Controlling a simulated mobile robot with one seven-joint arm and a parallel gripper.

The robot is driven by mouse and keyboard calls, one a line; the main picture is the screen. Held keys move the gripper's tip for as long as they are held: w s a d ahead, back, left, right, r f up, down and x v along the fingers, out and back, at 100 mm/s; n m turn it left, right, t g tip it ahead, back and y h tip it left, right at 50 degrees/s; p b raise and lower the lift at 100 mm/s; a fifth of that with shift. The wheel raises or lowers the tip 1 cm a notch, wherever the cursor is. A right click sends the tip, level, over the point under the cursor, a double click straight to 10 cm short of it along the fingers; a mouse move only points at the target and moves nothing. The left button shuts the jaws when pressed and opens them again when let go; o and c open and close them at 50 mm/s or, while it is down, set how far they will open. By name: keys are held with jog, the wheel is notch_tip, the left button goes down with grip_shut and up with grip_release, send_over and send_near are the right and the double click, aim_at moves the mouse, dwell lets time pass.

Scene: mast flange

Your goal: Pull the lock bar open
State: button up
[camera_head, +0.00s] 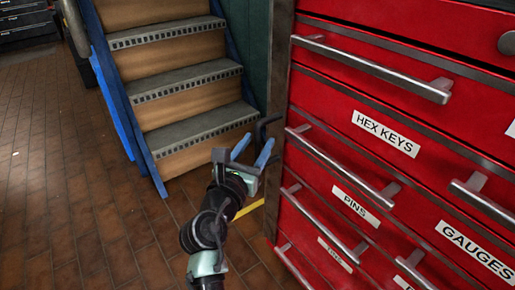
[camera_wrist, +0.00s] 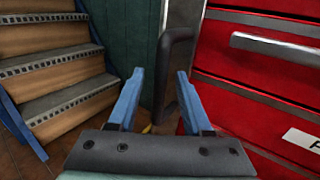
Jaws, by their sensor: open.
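A black bent handle, which looks like the lock bar's grip (camera_wrist: 163,72), stands at the left front edge of the red tool cabinet (camera_wrist: 235,68). In the head view its black curve (camera_head: 262,127) shows just beyond my fingertips. My gripper (camera_head: 252,149) is open and empty, its two blue fingers pointing at the handle. In the wrist view the handle stands between the fingertips (camera_wrist: 160,75) and seems to lie ahead of them. I cannot tell whether either finger touches it.
The cabinet has several drawers with protruding metal handles (camera_head: 340,160) right of my gripper. Wooden stairs with blue side rails (camera_head: 180,80) rise at the left. A green wall panel (camera_head: 245,40) stands between them. The brown tile floor (camera_head: 60,180) is clear at the lower left.

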jog(key=shift+w+d, duration=0.15)
jog(key=shift+w, duration=0.2)
jog(key=shift+c, duration=0.3)
grip_shut()
dwell(1.0)
